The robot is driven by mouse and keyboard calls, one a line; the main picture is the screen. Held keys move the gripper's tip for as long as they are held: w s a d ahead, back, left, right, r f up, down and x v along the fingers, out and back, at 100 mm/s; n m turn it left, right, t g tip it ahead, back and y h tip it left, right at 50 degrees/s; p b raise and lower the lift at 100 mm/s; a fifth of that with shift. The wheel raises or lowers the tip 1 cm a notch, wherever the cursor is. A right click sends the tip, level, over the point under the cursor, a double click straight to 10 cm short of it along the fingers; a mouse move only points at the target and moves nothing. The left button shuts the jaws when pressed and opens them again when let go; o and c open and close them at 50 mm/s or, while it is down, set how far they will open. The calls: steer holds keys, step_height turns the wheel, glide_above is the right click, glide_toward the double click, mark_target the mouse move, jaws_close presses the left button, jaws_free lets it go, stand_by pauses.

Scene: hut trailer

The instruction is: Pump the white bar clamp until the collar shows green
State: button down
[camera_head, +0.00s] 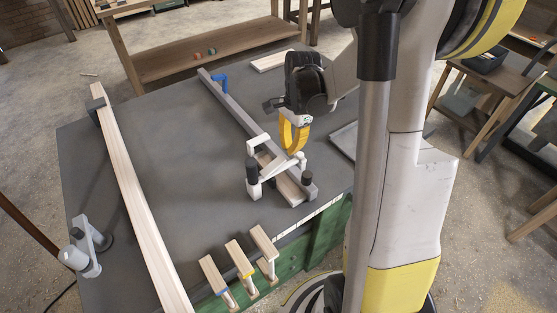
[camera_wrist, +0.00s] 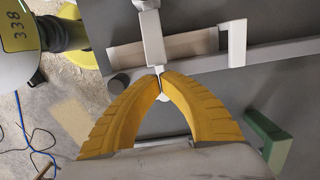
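The white bar clamp (camera_head: 253,178) lies at the near right of the grey table, with its white jaw (camera_wrist: 237,44) against a pale wood strip (camera_wrist: 190,46). Its white lever (camera_head: 276,165) slants up to the right and shows in the wrist view too (camera_wrist: 153,45). A dark sleeve (camera_head: 252,169) sits on the clamp's upright; I see no green on it. My gripper (camera_head: 294,152) has its yellow fingertips together over the lever's end, also in the wrist view (camera_wrist: 159,71). A bit of white shows beneath the tips. I cannot tell whether they press on it.
A long grey bar (camera_head: 232,102) with a blue jaw (camera_head: 220,83) runs to the table's far side. A long wooden board (camera_head: 137,195) lies at left. A green bracket (camera_wrist: 268,142) is right of my fingers. The table's middle left is clear.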

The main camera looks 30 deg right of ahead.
step_height(320, 180, up, 9)
steer(key=shift+d, duration=0.45)
stand_by(0.6)
